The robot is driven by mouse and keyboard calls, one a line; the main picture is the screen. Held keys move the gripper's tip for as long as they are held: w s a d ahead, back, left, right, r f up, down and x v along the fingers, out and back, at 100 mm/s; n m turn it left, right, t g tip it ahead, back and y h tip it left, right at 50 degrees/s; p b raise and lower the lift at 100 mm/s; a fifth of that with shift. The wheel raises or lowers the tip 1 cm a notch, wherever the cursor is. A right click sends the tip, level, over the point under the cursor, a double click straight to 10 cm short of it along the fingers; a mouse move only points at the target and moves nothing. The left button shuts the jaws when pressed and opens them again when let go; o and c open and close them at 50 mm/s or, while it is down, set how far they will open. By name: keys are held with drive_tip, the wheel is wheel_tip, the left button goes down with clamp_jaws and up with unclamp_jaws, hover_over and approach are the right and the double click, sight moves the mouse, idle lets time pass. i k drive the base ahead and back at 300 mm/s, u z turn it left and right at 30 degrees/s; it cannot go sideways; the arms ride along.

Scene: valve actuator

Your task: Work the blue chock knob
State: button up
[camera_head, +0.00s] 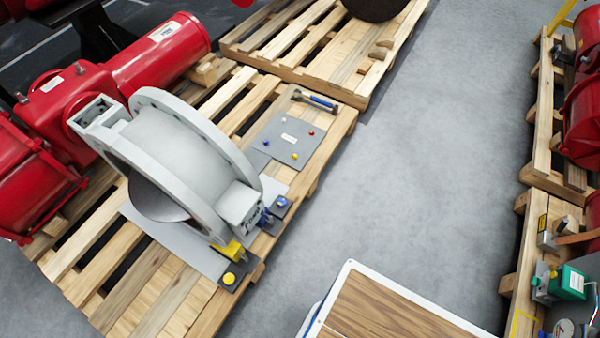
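A blue knob (282,202) sits on a small dark block at the right foot of the large grey valve ring (190,150). A blue part (265,218) lies beside it, against the ring's foot. A yellow knob (229,278) sits on a similar dark block nearer the front, beside a yellow wedge-like part (229,250). The ring stands upright on a grey plate on a wooden pallet (150,305). My gripper is not in view. Whether anything touches the blue knob on its hidden side cannot be told.
A grey panel (275,140) with small coloured knobs and a blue-handled tool (315,101) lie behind the valve. A red actuator (150,60) is at the upper left. Bare grey floor (420,170) lies to the right, before another pallet (542,110) with red equipment.

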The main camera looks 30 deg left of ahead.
sight(281, 201)
drive_tip(key=i, duration=1.35)
drive_tip(key=u, duration=2.95)
